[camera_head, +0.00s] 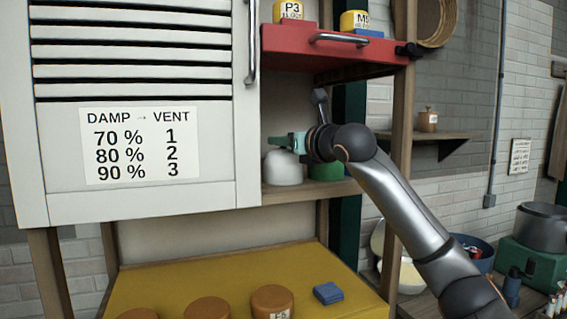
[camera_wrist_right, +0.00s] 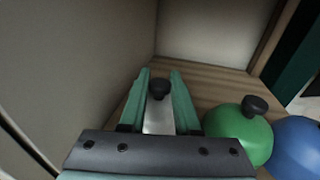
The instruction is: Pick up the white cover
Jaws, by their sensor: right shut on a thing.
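The white cover (camera_head: 283,170) is a dome on the wooden shelf, just right of the white cabinet door. My right gripper (camera_head: 281,141) reaches in from the right at the top of the cover. In the right wrist view, the two green fingers (camera_wrist_right: 160,80) are shut on the cover's black knob (camera_wrist_right: 159,87). Part of the white dome (camera_wrist_right: 158,120) shows between them. The cover seems to be at shelf level; I cannot tell whether it touches the board. My left gripper is not in view.
A green cover (camera_head: 326,170) stands close on the right, with a blue cover (camera_wrist_right: 297,145) beside it. The cabinet door (camera_head: 220,150) closes off the left. A yellow surface (camera_head: 180,270) with brown-lidded jars is below.

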